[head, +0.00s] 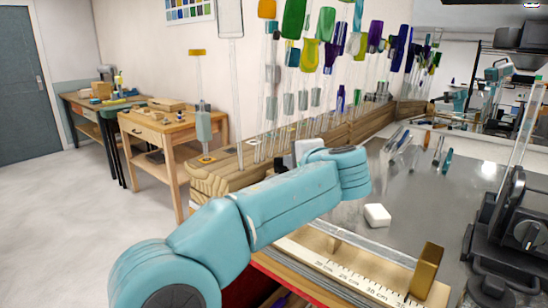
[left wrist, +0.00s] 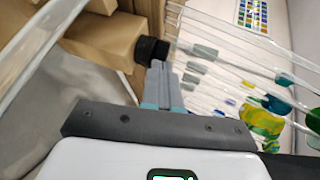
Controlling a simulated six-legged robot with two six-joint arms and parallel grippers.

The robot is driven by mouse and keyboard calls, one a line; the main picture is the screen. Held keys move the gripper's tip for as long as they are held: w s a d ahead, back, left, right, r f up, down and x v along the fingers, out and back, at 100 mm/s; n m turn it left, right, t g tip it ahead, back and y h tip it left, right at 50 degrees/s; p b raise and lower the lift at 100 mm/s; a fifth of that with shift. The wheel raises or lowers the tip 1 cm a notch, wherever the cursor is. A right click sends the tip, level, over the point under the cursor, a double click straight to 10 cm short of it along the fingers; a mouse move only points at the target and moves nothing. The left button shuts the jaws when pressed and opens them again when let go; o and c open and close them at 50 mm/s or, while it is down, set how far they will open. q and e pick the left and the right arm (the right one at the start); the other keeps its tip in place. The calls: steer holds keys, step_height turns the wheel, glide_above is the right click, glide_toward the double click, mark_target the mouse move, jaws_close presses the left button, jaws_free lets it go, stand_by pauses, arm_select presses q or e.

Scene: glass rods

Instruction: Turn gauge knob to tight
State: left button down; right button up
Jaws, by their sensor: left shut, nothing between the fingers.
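A short black round knob (left wrist: 152,48) sticks out from a wooden block (left wrist: 105,38) in the left wrist view. My left gripper (left wrist: 158,72) is shut and empty, with its fingertips at the near side of the knob. I cannot tell whether they touch it. No tight mark can be read there. In the head view my left arm reaches over the bench to the wooden rack (head: 215,180), and its wrist hides the fingertips and the knob. My right gripper is not in view.
Tall glass rods with coloured ends (head: 294,20) stand close by in the rack. A ruler (head: 345,280) with a brass block (head: 426,270) lies in front. A white block (head: 377,215) sits on the grey bench top. A black device (head: 515,235) stands at right.

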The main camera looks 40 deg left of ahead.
arm_select(q)
steer(key=shift+w, duration=0.1)
steer(key=shift+w+d+n+g+y+p, duration=0.1)
steer(key=shift+w+n+g+y+p, duration=0.3)
steer(key=shift+n+g+p, duration=0.85)
steer(key=shift+w+n+g+y+p, duration=0.15)
steer(key=shift+n+g+y+p, duration=0.35)
steer(key=shift+p, duration=1.45)
steer(key=shift+s+a, duration=0.15)
steer(key=shift+a, duration=0.4)
